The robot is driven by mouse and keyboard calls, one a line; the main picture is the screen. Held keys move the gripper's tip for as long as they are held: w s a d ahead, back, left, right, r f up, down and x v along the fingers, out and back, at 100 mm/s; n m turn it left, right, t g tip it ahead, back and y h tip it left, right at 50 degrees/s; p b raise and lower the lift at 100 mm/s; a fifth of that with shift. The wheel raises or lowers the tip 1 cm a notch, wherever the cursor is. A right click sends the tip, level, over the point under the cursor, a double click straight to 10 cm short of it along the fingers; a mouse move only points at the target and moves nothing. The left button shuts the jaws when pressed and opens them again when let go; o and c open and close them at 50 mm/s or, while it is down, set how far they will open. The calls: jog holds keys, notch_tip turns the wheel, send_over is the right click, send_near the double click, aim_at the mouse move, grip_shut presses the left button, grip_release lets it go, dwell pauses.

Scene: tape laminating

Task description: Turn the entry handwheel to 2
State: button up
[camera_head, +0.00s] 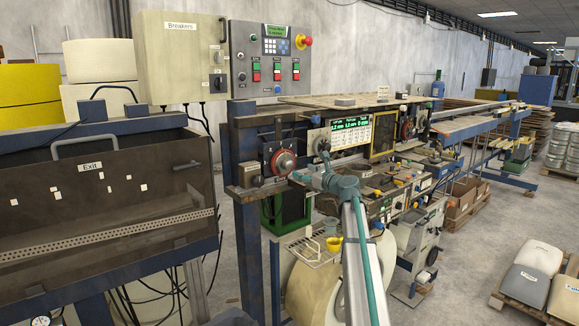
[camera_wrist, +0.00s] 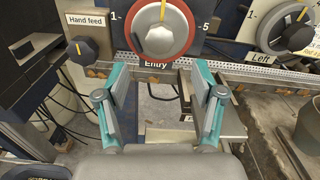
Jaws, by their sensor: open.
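The Entry handwheel (camera_wrist: 160,32) is a red ring with a grey hub on a dark dial plate, at the top of the wrist view. Its top is cut off there. Marks 1 on the left and 5 on the right show; the 2 is out of view, and I cannot tell the setting. In the head view the handwheel (camera_head: 285,162) is a small red disc. My gripper (camera_wrist: 160,92) is open and empty, its teal fingers spread below the wheel and apart from it. In the head view my gripper (camera_head: 304,178) is right of and slightly below the wheel.
The black Hand feed knob (camera_wrist: 82,48) is left of the wheel. A grey Left handwheel (camera_wrist: 296,30) is to the right. A perforated metal rail (camera_wrist: 265,74) runs below the dials. The Exit bin (camera_head: 95,195) and control box (camera_head: 270,60) stand nearby.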

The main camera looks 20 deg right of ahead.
aim_at(290, 165)
jog(key=p+x, duration=0.2)
jog(key=x, duration=0.7)
jog(key=shift+r, duration=0.1)
jog(key=shift+w+a+p, duration=0.15)
jog(key=shift+w+p, duration=0.15)
jog(key=shift+w, duration=0.15)
jog(key=shift+c, duration=0.2)
jog(key=c, duration=1.1)
